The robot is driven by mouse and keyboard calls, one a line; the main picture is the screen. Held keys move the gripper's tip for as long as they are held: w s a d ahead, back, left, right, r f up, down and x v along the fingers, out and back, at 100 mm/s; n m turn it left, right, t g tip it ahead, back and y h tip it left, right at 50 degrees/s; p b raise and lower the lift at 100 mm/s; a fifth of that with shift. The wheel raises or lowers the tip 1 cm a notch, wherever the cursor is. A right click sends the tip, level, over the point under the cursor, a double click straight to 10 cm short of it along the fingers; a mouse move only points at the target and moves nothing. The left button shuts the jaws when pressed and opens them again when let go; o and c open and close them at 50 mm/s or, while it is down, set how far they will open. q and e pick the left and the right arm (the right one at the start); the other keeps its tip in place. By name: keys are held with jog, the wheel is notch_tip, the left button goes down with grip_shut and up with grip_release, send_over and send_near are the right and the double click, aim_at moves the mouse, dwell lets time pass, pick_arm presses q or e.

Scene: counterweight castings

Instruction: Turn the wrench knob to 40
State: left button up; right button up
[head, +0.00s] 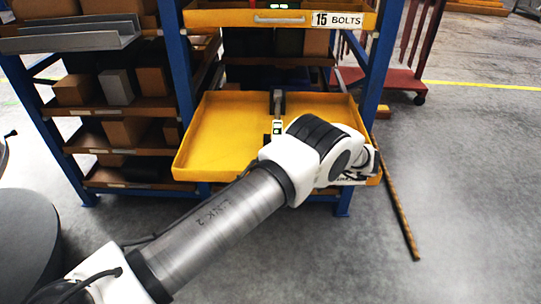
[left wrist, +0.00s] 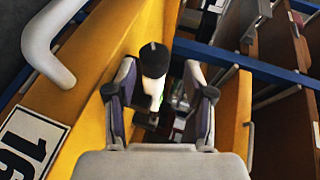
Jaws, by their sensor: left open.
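The wrench (head: 278,103) shows in the head view as a dark upright end with a small green-lit display below it, at the middle of the open yellow drawer. The gripper is open, with a finger on each side of the knob and visible gaps. Whether either finger touches the shaft is not clear. In the head view my left arm hides its own fingers. My right gripper is not in view.
The pulled-out yellow drawer (head: 217,130) looks mostly empty. Its front has a white handle (left wrist: 48,45) and a 16 label (left wrist: 30,145). Above is a drawer labelled 15 BOLTS (head: 337,19). Blue rack posts (head: 382,60) flank it.

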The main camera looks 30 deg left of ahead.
pick_arm(q)
jog(key=x, duration=0.7)
jog(key=shift+w+f, duration=0.2)
jog(key=shift+f, duration=0.1)
jog(key=shift+s+a, duration=0.1)
jog(key=shift+a, duration=0.15)
jog(key=shift+c, duration=0.4)
grip_shut()
